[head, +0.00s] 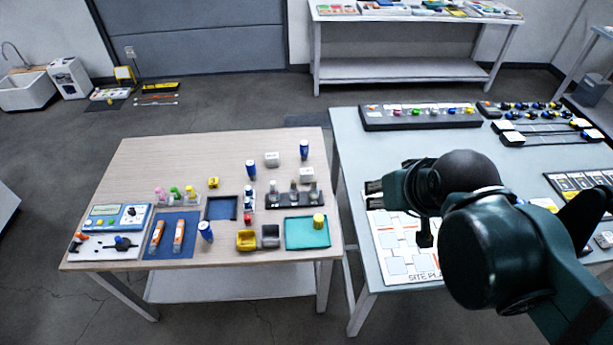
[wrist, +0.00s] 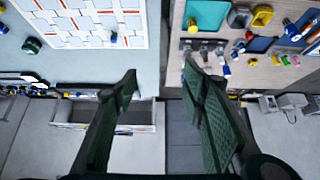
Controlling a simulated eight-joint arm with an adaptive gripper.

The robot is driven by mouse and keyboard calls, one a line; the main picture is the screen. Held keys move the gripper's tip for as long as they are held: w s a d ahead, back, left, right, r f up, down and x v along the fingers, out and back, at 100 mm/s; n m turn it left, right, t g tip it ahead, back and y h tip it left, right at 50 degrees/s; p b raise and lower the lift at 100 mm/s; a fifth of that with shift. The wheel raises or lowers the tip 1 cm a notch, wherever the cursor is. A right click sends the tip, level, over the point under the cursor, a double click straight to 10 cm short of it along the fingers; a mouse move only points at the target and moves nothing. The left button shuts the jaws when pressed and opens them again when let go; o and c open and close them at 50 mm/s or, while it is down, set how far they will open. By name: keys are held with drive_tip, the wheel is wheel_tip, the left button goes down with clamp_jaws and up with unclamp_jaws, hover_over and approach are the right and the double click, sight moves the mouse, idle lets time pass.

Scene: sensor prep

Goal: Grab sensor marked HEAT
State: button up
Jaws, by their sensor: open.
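No label reading HEAT can be made out; the markings are too small, so I cannot tell which piece is that sensor. On the wooden table (head: 140,170) stand blue-and-white cylinders at the back (head: 304,150), mid-left (head: 251,169) and front (head: 205,231). A dark rack (head: 280,205) holds several grey-topped pieces. Two orange-and-white tubes (head: 179,236) lie on a blue mat (head: 160,252). My gripper (head: 375,192) is over the left part of the grey table, right of the wooden one. In the wrist view my gripper (wrist: 160,75) has its fingers wide apart with nothing between them.
A teal tray (head: 296,236) with a yellow piece, yellow (head: 246,240) and grey (head: 270,237) bins and a dark tray (head: 221,207) crowd the wooden table's front. A site-plan sheet (head: 395,262) lies below my arm. A gap separates the two tables.

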drive_tip(key=m+g+b, duration=0.4)
drive_tip(key=m+g, duration=0.3)
drive_tip(key=m, duration=1)
hover_over(307, 171)
wheel_tip(307, 171, down, 28)
drive_tip(key=shift+d+r, duration=0.1)
drive_tip(key=shift+r, duration=0.15)
drive_tip(key=shift+w+f+m, duration=0.15)
drive_tip(key=shift+f+m, duration=0.15)
drive_tip(key=shift+f, duration=0.25)
drive_tip(key=shift+f, duration=1.3)
